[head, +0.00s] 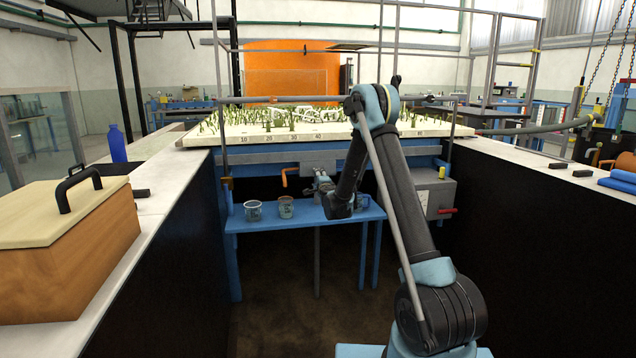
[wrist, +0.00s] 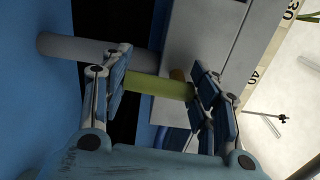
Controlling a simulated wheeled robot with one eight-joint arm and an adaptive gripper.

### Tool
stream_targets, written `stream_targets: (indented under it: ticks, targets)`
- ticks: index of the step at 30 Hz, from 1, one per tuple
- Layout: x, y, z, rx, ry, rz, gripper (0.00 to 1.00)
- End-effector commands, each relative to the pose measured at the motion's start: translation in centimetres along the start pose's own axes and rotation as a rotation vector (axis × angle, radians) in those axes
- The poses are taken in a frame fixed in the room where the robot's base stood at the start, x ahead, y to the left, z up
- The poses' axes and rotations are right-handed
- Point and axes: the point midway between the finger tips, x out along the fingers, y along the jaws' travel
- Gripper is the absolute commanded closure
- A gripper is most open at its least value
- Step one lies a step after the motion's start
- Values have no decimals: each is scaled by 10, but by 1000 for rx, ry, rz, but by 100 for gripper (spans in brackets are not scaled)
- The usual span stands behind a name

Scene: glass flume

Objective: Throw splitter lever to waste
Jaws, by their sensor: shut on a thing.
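In the wrist view a yellow-green lever handle (wrist: 158,86) lies crosswise between the two finger pads of my gripper (wrist: 160,88). The pads close on its two ends, and a grey tube (wrist: 65,46) passes behind it. I take this handle to be the splitter lever. In the head view my gripper (head: 322,183) is at the front of the flume, under the numbered edge, and hides the handle there. No waste marking is readable in either view.
An orange crank (head: 289,174) is left of my gripper. Two small pots (head: 253,211) (head: 286,207) stand on the blue shelf (head: 262,225) below. Long counters border the aisle, with a wooden box (head: 70,262) at left.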

Motion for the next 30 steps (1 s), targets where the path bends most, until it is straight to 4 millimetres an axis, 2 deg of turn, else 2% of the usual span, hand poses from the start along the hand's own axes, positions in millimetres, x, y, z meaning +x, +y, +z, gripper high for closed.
stream_targets:
  ticks: [18,19,21,30]
  targets:
    - [0,2,3,-50,-7,1,69]
    - [0,2,3,-50,-7,1,40]
    - [0,1,2,-50,-6,1,25]
    - [0,1,0,-49,-3,0,24]
